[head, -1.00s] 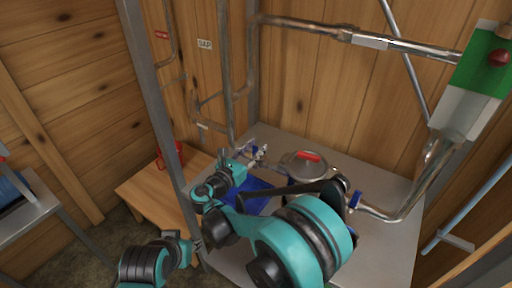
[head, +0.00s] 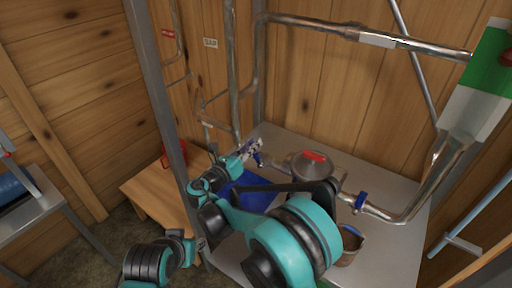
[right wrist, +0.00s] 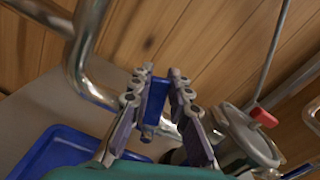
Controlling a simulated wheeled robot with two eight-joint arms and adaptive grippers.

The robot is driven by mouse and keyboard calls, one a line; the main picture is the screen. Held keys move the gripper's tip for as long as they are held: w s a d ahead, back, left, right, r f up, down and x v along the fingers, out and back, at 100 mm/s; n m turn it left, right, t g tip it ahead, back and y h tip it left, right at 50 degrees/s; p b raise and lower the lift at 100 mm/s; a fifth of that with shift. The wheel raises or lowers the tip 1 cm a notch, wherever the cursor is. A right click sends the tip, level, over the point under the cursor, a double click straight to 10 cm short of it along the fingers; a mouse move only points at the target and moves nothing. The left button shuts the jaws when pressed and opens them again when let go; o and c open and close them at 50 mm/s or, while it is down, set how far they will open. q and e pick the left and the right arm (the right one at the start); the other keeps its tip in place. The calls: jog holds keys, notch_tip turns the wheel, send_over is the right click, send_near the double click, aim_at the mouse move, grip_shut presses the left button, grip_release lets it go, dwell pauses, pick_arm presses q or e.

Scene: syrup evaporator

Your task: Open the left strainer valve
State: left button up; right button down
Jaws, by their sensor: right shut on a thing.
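The left strainer valve's blue handle (right wrist: 153,101) sits between the fingers of my right gripper (right wrist: 158,98) in the right wrist view. The fingers are closed on it. In the head view my right gripper (head: 249,150) is at the pipework left of the strainer, and a bit of blue (head: 258,160) shows beside its fingers. The strainer (head: 316,168) is a round metal pot with a red lid handle. A second blue valve handle (head: 360,201) is on its right. My left gripper (head: 198,244) is low at the left, small and dark, its fingers unclear.
A blue tray (head: 238,190) lies on the metal table under my right arm. A small pail (head: 351,246) stands at the right front. Metal pipes (head: 234,100) rise behind the gripper. A grey post (head: 160,110) stands at the left, near a wooden stool (head: 150,188).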

jog(key=shift+w+a+f+n+b, duration=0.15)
jog(key=shift+w+a+f+n, duration=0.2)
jog(key=shift+n, duration=0.35)
jog(key=shift+w+a+f+n+b, duration=0.2)
jog(key=shift+a+n, duration=0.2)
jog(key=shift+n, duration=0.3)
jog(key=c, duration=1.4)
grip_release()
jog(key=shift+r, duration=0.15)
notch_tip(320, 180, up, 10)
